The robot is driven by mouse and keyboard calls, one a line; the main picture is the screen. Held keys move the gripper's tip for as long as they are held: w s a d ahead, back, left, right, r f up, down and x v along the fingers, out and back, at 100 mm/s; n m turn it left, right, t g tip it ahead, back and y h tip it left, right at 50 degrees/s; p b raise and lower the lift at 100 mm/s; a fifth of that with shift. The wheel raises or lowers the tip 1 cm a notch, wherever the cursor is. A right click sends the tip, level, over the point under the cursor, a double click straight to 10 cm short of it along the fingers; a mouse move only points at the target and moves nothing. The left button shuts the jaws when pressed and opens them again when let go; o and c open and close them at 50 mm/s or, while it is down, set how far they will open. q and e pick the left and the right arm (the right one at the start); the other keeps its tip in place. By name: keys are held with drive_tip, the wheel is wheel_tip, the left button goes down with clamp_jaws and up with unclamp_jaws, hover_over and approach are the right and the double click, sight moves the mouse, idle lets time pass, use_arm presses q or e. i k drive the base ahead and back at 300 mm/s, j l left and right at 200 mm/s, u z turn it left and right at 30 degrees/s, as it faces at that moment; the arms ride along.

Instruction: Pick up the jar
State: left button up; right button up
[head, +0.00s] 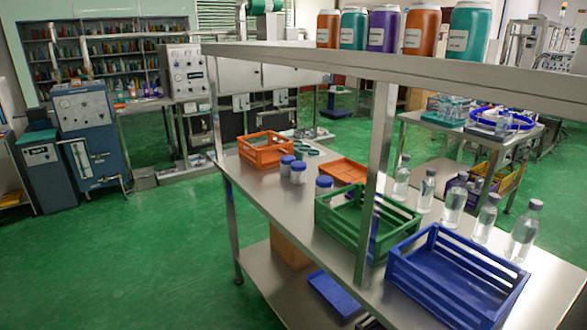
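Three small white jars with blue lids stand upright on the steel table, between the orange crate and the green crate. One jar (287,168) is at the back. A second jar (298,174) stands close in front of it, slightly to the right. A third jar (323,188) is nearer, close to the green crate's back corner, its lower part partly hidden. I cannot tell which one the task means. Neither of my grippers is in view.
The steel table (262,200) has an orange crate (266,155), an orange tray (343,172), a green crate (345,225) and a blue crate (440,285). Several clear bottles (454,204) line its right side. A metal post (377,180) and overhead shelf obstruct. Green floor (130,250) at left is free.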

sight(298, 170)
drive_tip(key=i+j+z, duration=0.1)
drive_tip(key=i+j, duration=0.65)
drive_tip(key=i+j+z, duration=0.1)
drive_tip(key=i+j, duration=0.6)
drive_tip(key=j, duration=0.15)
